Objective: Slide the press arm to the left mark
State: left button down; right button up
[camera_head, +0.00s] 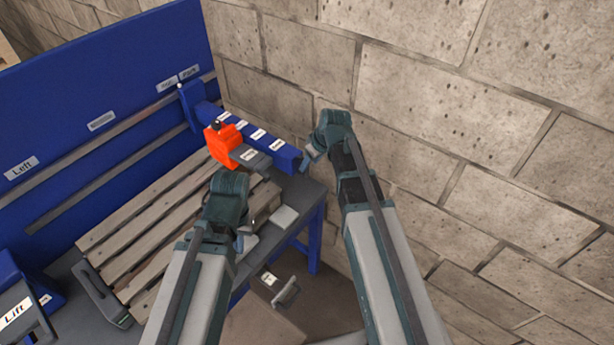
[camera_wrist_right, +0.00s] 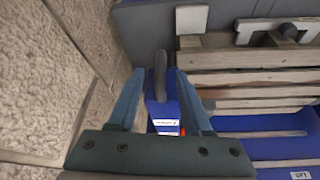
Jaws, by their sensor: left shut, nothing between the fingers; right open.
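The press arm is a blue beam (camera_head: 285,153) with white labels, standing out from the blue back panel (camera_head: 90,95) near its right end. An orange block with a grey plate (camera_head: 224,146) sits on it. The Left mark (camera_head: 21,168) is a label far left on the panel. My right gripper (camera_head: 310,158) is at the beam's free end. In the right wrist view, its open fingers (camera_wrist_right: 160,105) lie either side of the beam and a dark grey bar (camera_wrist_right: 160,72); contact is unclear. My left gripper (camera_head: 250,228) is shut and empty over the pallet's near right edge, partly hidden by its wrist.
A slatted wooden pallet (camera_head: 145,222) lies below the beam. A block wall (camera_head: 450,70) rises close on the right. A blue unit labelled Lift (camera_head: 16,313) is at bottom left. A pale pad (camera_head: 284,217) lies on the bench, and a labelled drawer-like part (camera_head: 286,291) sits below.

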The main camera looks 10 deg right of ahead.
aim_at(307, 173)
jog(key=b+x, duration=0.3)
jog(key=x, duration=0.1)
jog(key=shift+w+f, duration=0.1)
jog(key=shift+f, duration=0.15)
jog(key=shift+c, duration=0.3)
grip_shut()
dwell(0.9)
